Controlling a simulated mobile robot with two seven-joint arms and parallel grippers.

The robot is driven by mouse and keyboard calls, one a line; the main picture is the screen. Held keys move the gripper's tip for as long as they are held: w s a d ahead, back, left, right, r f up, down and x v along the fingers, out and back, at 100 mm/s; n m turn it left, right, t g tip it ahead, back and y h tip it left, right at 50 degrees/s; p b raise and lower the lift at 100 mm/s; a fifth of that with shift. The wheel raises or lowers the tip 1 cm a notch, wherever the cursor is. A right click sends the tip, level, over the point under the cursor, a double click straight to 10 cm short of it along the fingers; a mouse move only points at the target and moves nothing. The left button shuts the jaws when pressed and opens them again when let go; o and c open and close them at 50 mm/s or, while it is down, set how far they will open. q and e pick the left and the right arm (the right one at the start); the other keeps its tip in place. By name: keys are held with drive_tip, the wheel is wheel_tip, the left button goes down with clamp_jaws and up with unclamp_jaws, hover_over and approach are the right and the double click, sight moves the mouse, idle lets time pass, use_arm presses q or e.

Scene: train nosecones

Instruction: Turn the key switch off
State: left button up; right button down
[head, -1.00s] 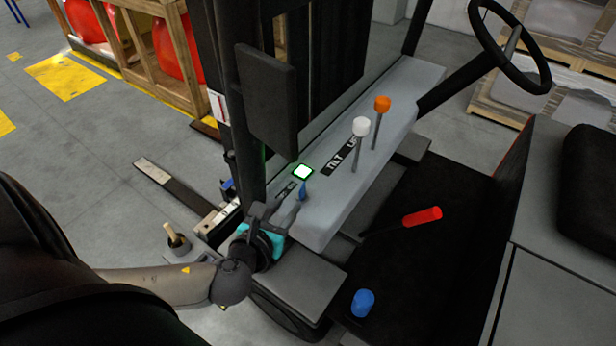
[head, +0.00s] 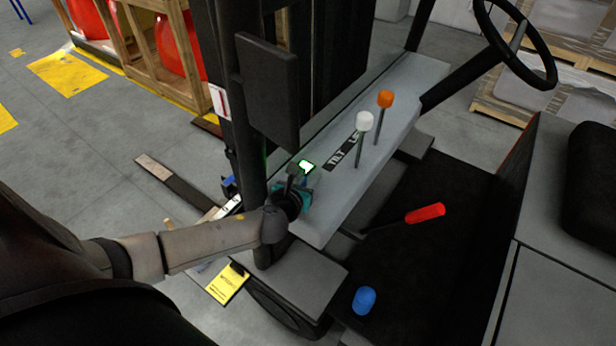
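The key switch is on the grey dashboard (head: 400,105) of a forklift, near its left end. Its blue key is mostly hidden behind my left gripper now; only a small blue patch (head: 311,172) shows. A lit white-green indicator (head: 306,166) sits just beyond it. My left gripper (head: 298,180) is at the key, with its fingers pointing toward the indicator. I cannot tell whether the fingers are closed on the key. My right gripper is not in view.
A white-knobbed lever (head: 364,122) and an orange-knobbed lever (head: 385,99) stand right of the gripper. A black mast panel (head: 268,88) rises close at its left.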

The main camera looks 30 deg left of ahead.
use_arm(q)
drive_tip(key=shift+c, duration=0.4)
clamp_jaws()
